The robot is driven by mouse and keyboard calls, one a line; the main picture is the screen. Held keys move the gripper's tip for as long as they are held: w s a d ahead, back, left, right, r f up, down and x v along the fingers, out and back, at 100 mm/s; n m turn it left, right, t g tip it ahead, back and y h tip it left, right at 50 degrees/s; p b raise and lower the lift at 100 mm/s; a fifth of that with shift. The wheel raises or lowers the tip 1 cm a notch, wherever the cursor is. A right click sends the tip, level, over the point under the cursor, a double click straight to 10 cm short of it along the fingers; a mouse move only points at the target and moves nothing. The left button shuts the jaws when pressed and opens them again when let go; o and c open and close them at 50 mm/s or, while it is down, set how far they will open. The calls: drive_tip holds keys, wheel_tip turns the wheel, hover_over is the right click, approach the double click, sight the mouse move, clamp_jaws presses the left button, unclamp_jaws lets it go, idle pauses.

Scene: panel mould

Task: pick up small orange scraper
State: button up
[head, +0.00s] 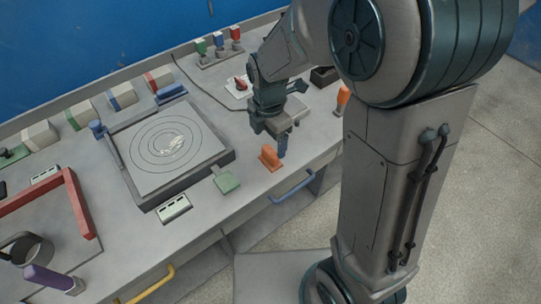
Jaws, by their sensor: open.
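A small orange piece (270,157), which looks like the small orange scraper, stands near the front edge of the grey bench. My gripper (270,143) is open and points down just above and behind it. One finger shows to the right of the orange piece and the other shows higher up at the left. Whether the fingers touch it cannot be told from this view. Another orange thing (343,96) stands farther right, partly hidden by my arm.
A green flat piece (226,180) lies left of the orange piece. A dark-framed square plate (217,127) with rings fills the bench middle. A blue handle (291,187) sticks out below the front edge. Red, green and blue-topped pieces (218,42) stand at the back.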

sight(270, 150)
drive_tip(key=shift+s+d+f+p, duration=0.1)
drive_tip(key=shift+f+p, duration=0.1)
drive_tip(key=shift+f, duration=1.1)
drive_tip(key=shift+s+d+f+p, duration=0.1)
drive_tip(key=shift+f+p, duration=0.05)
drive_tip(key=shift+f, duration=1.15)
drive_tip(key=c, duration=1.1)
